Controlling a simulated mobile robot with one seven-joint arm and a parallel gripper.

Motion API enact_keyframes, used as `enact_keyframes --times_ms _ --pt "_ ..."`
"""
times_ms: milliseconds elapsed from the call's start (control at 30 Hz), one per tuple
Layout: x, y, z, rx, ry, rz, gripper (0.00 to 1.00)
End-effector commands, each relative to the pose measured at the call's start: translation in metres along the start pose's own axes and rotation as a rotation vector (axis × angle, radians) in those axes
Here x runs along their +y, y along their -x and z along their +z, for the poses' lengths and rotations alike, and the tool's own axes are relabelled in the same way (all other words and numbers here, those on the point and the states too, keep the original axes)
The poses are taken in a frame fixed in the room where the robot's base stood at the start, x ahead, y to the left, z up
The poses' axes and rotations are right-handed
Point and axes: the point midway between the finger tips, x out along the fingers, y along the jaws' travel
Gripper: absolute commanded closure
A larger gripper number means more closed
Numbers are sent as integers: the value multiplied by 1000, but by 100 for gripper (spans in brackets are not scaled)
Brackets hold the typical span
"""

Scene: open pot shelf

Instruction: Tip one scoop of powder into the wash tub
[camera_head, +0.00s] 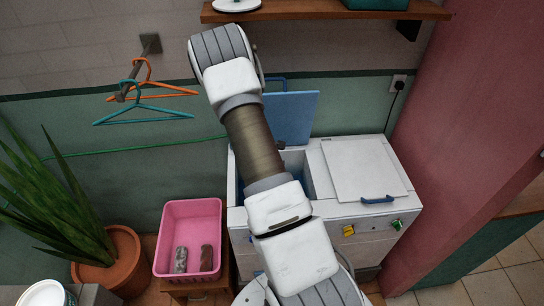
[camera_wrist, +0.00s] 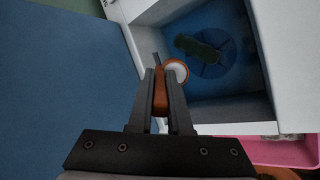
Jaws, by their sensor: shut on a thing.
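My gripper (camera_wrist: 160,75) is shut on the handle of an orange scoop (camera_wrist: 161,96) in the wrist view. The scoop's round bowl shows a white filling, which looks like powder. The scoop is over the edge area of the wash tub (camera_wrist: 232,82), with its bowl toward the opening. The tub is blue inside, with a round ribbed disc at the bottom and a dark green item lying on it. In the head view the tub's opening (camera_head: 295,168) shows partly behind my arm. My gripper and the scoop are hidden there.
The blue lid (camera_head: 294,117) stands open behind the tub; a white lid (camera_head: 360,168) covers the machine's right side. A pink basin (camera_head: 190,222) with two items stands left. Hangers (camera_head: 146,113), a potted plant (camera_head: 112,262) and a white container (camera_head: 46,294) are farther left. A shelf (camera_head: 320,10) is above.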

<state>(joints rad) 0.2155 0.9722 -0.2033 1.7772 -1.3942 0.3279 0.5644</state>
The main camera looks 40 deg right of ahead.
Motion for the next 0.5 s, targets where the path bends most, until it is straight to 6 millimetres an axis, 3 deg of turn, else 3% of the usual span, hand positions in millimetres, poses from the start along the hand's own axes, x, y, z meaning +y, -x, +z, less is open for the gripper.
enact_keyframes --times_ms 500 --pt "-12 -4 -1 2 -14 100 100"
